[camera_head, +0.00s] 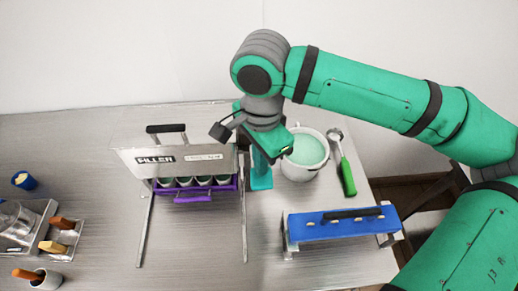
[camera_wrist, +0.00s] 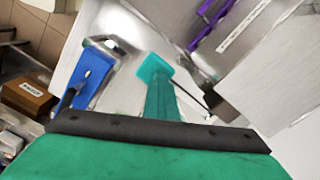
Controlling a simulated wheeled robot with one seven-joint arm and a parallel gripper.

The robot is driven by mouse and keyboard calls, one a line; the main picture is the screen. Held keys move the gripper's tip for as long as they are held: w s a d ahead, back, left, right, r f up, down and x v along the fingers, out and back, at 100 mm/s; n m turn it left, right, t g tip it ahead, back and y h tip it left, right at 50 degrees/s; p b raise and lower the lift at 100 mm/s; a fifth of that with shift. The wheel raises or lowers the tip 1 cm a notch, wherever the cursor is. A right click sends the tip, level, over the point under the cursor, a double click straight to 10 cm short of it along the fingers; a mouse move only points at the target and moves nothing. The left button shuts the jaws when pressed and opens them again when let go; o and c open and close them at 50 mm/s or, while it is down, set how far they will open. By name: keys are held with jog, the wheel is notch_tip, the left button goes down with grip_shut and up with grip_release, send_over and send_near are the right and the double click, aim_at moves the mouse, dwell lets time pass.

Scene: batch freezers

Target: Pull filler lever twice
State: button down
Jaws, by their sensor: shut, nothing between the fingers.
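The filler (camera_head: 200,159) is a steel hopper on thin legs, marked FILLER, at the left of centre in the head view. Its lever (camera_head: 220,131) shows as a dark block on a short arm at the right side. My gripper (camera_head: 261,178) points down just right of the filler, its teal fingers together and empty. The lever's arm is partly hidden by my wrist, and I cannot tell whether my gripper touches it. In the wrist view, my shut fingers (camera_wrist: 156,68) point away between the filler (camera_wrist: 245,40) at right and a blue-topped stand at left.
A purple tray (camera_head: 194,198) with several cups sits under the filler. A white pot of pale green mix (camera_head: 306,152) and a green-handled scoop (camera_head: 346,174) lie to the right. The blue-topped stand (camera_head: 340,223) is in front. Utensils and a caddy (camera_head: 40,225) stand at far left.

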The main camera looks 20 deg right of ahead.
jog(key=shift+w+r, duration=0.1)
jog(key=shift+r, duration=1.1)
jog(key=shift+d+r, duration=0.1)
jog(key=shift+r, duration=1.55)
